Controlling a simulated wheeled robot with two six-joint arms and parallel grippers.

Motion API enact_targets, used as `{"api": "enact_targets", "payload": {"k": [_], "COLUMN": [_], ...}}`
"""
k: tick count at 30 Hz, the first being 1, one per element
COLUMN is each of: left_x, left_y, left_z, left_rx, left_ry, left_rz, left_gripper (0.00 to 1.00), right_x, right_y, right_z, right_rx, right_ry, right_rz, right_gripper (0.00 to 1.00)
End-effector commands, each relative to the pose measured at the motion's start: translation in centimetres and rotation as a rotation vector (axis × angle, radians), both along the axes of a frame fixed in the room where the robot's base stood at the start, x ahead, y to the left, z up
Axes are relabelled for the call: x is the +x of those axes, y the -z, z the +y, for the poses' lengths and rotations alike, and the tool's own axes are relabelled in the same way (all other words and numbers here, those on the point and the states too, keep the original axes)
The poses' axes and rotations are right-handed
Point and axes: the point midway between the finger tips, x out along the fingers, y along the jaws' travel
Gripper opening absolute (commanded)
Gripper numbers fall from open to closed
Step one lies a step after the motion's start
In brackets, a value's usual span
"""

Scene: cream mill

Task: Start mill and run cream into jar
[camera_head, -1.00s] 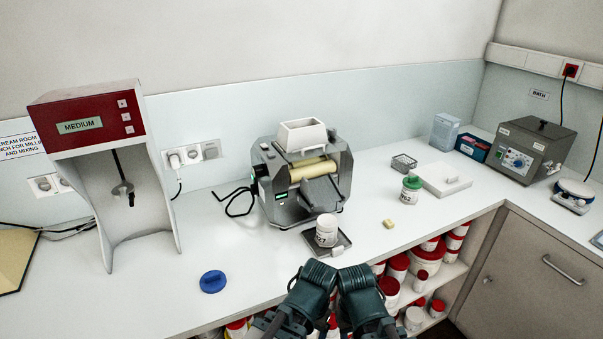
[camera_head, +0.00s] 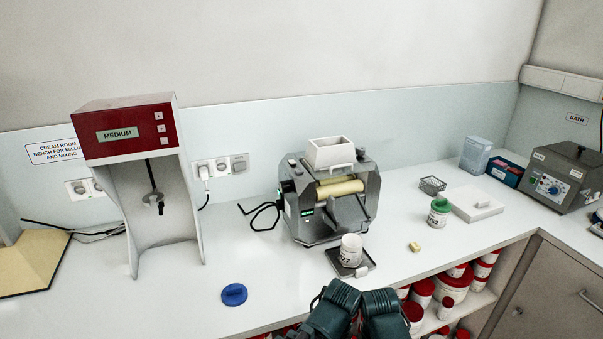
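The mill (camera_head: 306,226) is a grey machine with pale yellow rollers (camera_head: 340,188), a white hopper (camera_head: 331,152) on top and a small lit green display on its front left. A white jar (camera_head: 350,250) without a lid stands upright on a small dark tray (camera_head: 364,268) in front of the mill. A blue lid (camera_head: 234,294) lies on the bench to the left. My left gripper (camera_head: 338,287) and my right gripper (camera_head: 379,295) are side by side at the bottom edge, below the jar and apart from it. Their fingertips are not clearly visible.
A red-topped mixer (camera_head: 126,130) marked MEDIUM stands left. A green-lidded jar (camera_head: 438,212), a white slab (camera_head: 474,204), a wire basket (camera_head: 432,185) and a yellowish block (camera_head: 414,246) are right of the mill. The bath (camera_head: 552,178) is far right.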

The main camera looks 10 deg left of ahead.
Motion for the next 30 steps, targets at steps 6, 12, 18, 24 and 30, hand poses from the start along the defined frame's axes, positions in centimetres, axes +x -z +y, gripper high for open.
{"api": "enact_targets", "payload": {"k": [6, 12, 18, 24, 30], "left_x": [0.00, 0.00, 0.00, 0.00, 0.00], "left_y": [0.00, 0.00, 0.00, 0.00, 0.00], "left_z": [0.00, 0.00, 0.00, 0.00, 0.00], "left_rx": [0.000, 0.000, 0.000, 0.000, 0.000], "left_ry": [0.000, 0.000, 0.000, 0.000, 0.000], "left_rz": [0.000, 0.000, 0.000, 0.000, 0.000], "left_gripper": [0.81, 0.76, 0.40, 0.04, 0.00], "right_x": [0.00, 0.00, 0.00, 0.00, 0.00], "right_y": [0.00, 0.00, 0.00, 0.00, 0.00], "right_z": [0.00, 0.00, 0.00, 0.00, 0.00], "right_rx": [0.000, 0.000, 0.000, 0.000, 0.000], "right_ry": [0.000, 0.000, 0.000, 0.000, 0.000], "right_rz": [0.000, 0.000, 0.000, 0.000, 0.000], "right_gripper": [0.50, 0.50, 0.50, 0.50, 0.50]}}
